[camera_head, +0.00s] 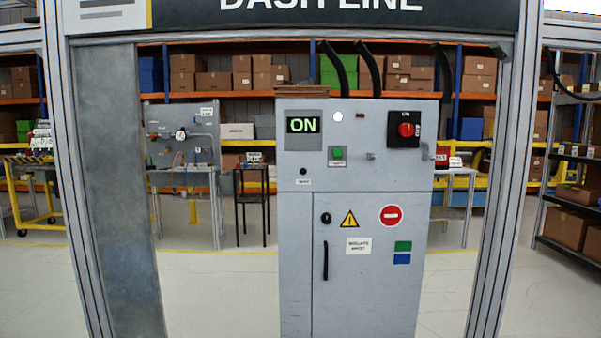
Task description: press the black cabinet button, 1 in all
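A grey cabinet (368,190) stands upright in the middle of the head view, behind a metal frame. A small round black button (303,171) sits on the left of its upper part, above a small white label (303,182). A display (303,125) above it reads ON in green. A red rotary switch (405,130) on a black plate is at the upper right. The door has a black lock (326,218) and a black handle (325,260). My gripper is not in view.
Metal posts stand at the left (125,190) and right (497,190), with a dark sign (320,22) across the top. The pale floor (215,285) beside the cabinet is clear.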

